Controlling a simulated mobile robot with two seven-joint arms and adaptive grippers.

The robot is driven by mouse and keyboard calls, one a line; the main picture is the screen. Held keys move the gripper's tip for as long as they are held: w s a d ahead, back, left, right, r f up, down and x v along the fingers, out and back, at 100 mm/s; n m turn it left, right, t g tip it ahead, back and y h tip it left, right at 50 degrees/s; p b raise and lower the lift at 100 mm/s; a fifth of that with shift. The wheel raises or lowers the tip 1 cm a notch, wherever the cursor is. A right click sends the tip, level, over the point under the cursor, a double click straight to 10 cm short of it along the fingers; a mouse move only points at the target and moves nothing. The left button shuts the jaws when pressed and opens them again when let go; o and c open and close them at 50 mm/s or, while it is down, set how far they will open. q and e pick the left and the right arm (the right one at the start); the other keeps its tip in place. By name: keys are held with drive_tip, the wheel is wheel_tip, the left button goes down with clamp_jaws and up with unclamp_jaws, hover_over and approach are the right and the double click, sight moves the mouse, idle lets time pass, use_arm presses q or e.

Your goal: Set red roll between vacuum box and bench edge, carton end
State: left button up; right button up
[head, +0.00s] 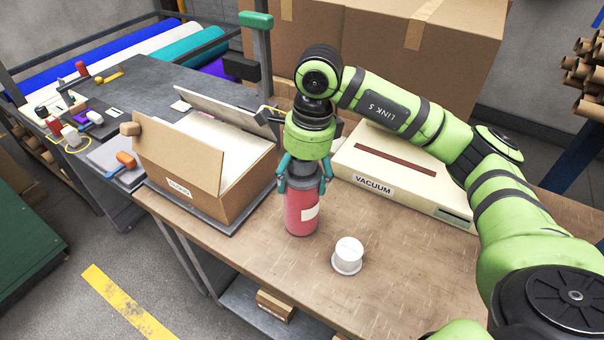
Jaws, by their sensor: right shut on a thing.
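The red roll (299,214) stands upright with a white label, in front of the vacuum box's left end and just right of the open carton. My right gripper (302,183) points down and is shut around the roll's upper part. I cannot tell whether the roll's base touches the bench. The vacuum box (410,172) is a flat cream case marked VACUUM with a dark slot on top. The carton (236,190) is open on the left. The bench (400,270) has a brown wooden top, and its front edge runs below the roll. My left gripper is not in view.
A white round capped object (348,254) stands right of the roll, near the front edge. Large cardboard boxes (395,45) rise behind the vacuum box. A grey table (150,95) with tools lies to the left.

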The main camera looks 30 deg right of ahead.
drive_tip(key=shift+f, duration=0.25)
drive_tip(key=o, duration=1.6)
drive_tip(key=r, duration=0.4)
drive_tip(key=d+r, duration=0.1)
drive_tip(key=r, duration=0.7)
drive_tip(key=shift+s+d, duration=0.15)
drive_tip(key=shift+s, duration=0.2)
